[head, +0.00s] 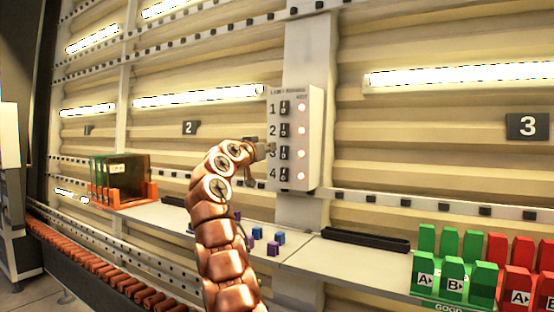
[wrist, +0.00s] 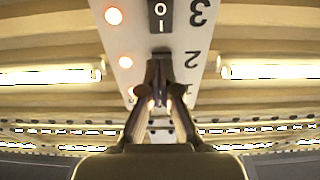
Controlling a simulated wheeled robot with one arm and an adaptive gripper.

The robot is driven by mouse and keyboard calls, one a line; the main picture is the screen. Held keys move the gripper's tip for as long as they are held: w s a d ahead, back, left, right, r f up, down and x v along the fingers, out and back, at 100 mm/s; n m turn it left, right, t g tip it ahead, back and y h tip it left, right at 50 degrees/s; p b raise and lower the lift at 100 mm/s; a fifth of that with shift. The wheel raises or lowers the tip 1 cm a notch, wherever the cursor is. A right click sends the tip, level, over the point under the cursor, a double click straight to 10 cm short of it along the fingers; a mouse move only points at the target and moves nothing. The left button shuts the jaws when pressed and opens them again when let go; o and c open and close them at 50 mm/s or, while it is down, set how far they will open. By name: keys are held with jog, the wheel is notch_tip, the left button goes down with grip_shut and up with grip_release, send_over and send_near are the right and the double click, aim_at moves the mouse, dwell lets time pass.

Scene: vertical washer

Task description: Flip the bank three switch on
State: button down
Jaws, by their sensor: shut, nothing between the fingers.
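The switch panel (head: 312,135) is a pale box on the column, with rows numbered 1 to 4. The bank three switch (head: 284,153) is a small black rocker in the third row. I cannot tell which side is pressed. Its lamp (head: 300,154) glows. My gripper (head: 266,149) is just left of row 3. In the wrist view my gripper (wrist: 159,68) is shut and empty, its tips covering the row 2 switch area; contact is unclear.
The other row lamps glow too, including the row 2 lamp (wrist: 126,62). Below is a shelf (head: 330,258) with small blue and purple blocks (head: 273,248), an orange rack (head: 125,195) at left and green holders (head: 452,270) at right. Space right of the panel is clear.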

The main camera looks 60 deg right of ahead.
jog(key=a+r+b, duration=0.1)
jog(key=a+b, duration=0.1)
jog(key=a, duration=0.5)
jog(key=shift+r, duration=0.15)
jog(key=shift+s, duration=0.1)
